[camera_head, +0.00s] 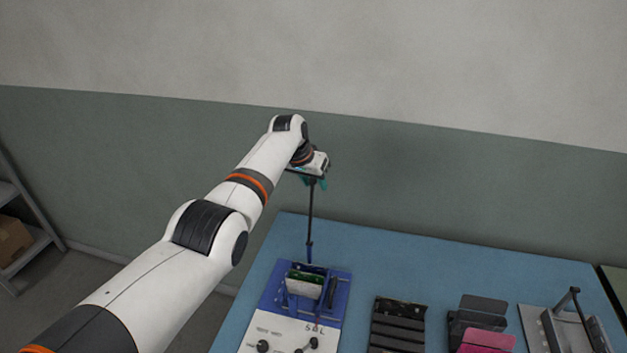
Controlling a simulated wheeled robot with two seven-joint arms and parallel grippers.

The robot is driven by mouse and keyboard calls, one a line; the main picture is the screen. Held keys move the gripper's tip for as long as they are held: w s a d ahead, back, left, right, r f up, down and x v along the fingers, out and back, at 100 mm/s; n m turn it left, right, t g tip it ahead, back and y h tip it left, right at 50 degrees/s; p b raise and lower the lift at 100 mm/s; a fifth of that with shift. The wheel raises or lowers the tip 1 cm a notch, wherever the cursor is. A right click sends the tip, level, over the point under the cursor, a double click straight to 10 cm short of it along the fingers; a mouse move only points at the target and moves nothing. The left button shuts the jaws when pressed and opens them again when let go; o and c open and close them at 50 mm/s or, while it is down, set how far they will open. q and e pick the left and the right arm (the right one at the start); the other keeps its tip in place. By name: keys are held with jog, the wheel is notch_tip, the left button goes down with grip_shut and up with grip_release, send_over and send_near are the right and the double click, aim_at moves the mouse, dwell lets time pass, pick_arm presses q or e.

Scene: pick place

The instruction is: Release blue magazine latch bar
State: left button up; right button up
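The blue magazine (335,305) stands on the blue table at its left side, above a white panel with black knobs. A green-and-white board sits in its slot. A thin dark upright bar (310,220) rises from the back of the magazine up to my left gripper (315,182). My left gripper is high above the magazine, at the bar's top end, with small teal fingertips pointing down. The fingers are too small and partly hidden to tell whether they grip the bar. My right gripper is out of view.
Right of the magazine on the blue table (400,250) are a black slotted rack (397,325), a dark holder with a pink piece (487,341), and a grey fixture with a dark lever (575,305). The table's back strip is clear. A wall stands behind; a shelf (25,235) is far left.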

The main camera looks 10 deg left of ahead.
pick_arm(q)
jog(key=shift+r, duration=0.1)
jog(key=shift+s+a+r, duration=0.1)
jog(key=shift+s+r, duration=0.15)
jog(key=shift+r, duration=0.4)
jog(key=b+v, duration=0.1)
jog(key=v, duration=0.9)
jog(key=shift+s+a+r, duration=0.15)
jog(key=shift+a+r, duration=0.05)
jog(key=shift+f, duration=0.1)
